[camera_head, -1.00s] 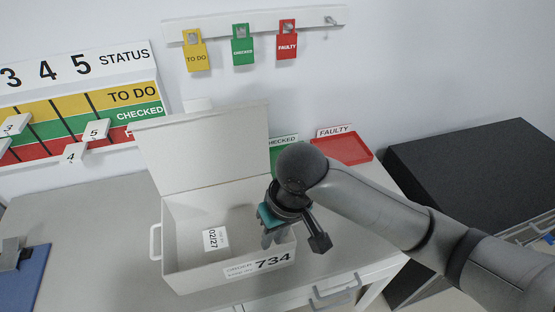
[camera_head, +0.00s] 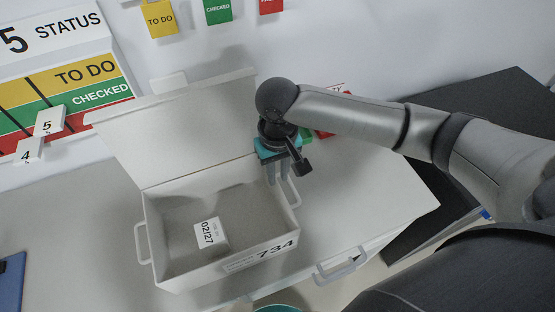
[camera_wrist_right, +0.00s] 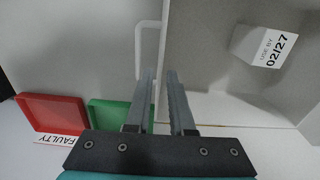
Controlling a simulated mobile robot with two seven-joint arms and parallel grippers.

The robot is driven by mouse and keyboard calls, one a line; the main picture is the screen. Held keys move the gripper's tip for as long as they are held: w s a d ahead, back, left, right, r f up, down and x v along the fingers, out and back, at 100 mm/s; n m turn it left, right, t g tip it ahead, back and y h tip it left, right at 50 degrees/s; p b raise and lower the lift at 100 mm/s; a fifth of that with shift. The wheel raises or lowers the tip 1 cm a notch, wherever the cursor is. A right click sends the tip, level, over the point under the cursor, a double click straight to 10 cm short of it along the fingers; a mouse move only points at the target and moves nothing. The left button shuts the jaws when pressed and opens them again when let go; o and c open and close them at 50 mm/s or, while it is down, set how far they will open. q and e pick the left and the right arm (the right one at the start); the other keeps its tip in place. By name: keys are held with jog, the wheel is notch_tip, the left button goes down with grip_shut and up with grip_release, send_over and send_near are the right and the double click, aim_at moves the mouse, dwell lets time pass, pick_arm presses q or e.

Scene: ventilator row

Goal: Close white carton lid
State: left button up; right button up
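The white carton (camera_head: 165,262) stands on the counter with its lid (camera_head: 190,125) open, raised at the back and leaning away. The carton's inside shows a "USE BY 02/27" label, also in the right wrist view (camera_wrist_right: 270,47). My right gripper (camera_head: 278,181) points down at the carton's right side, near the back corner and the right handle (camera_head: 291,184). Contact with the carton cannot be told. My left gripper's fingers are not seen.
A green tray (camera_wrist_right: 112,113) and a red tray (camera_wrist_right: 50,112) lie on the counter behind and right of the carton. The status board (camera_head: 70,75) and hanging tags (camera_head: 160,18) are on the wall. The counter right of the carton (camera_head: 370,205) is clear.

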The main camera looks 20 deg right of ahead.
aim_at(278, 190)
notch_tip(278, 190, down, 6)
jog(key=shift+f+b, duration=0.1)
jog(key=shift+b, duration=0.55)
jog(key=shift+f, duration=0.6)
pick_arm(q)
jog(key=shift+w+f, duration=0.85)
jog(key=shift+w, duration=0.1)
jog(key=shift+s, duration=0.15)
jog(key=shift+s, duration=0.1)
pick_arm(e)
grip_shut()
